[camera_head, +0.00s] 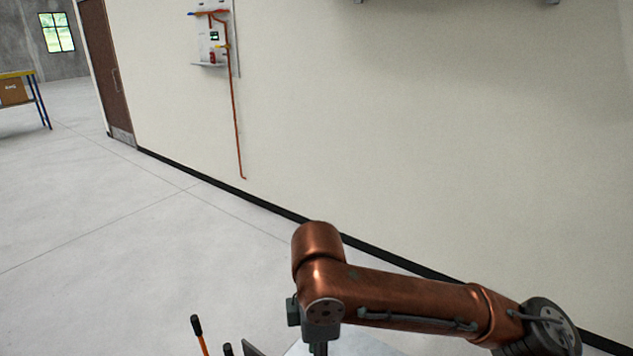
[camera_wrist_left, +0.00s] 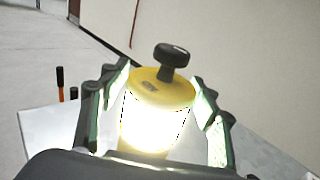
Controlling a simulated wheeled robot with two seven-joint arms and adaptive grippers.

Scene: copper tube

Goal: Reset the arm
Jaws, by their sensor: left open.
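In the left wrist view my left gripper (camera_wrist_left: 162,78) is open, its two green-padded fingers on either side of a glowing yellow lamp-like object (camera_wrist_left: 160,92) with a black knob on top. The object stands upright between the fingers; I cannot tell whether they touch it. In the head view a copper-coloured arm of mine (camera_head: 410,300) comes in from the right and bends down at the bottom edge. My right gripper is out of view. A thin copper tube (camera_head: 235,115) runs down the wall from a white wall unit (camera_head: 211,42).
A pale tabletop (camera_wrist_left: 48,130) lies below the left gripper. Orange-handled black-tipped tools (camera_head: 200,335) stand at the bottom edge. A long cream wall (camera_head: 420,120) borders the right. The floor (camera_head: 90,200) on the left is clear, with a brown door (camera_head: 106,70) and a shelf with a box (camera_head: 14,91) beyond.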

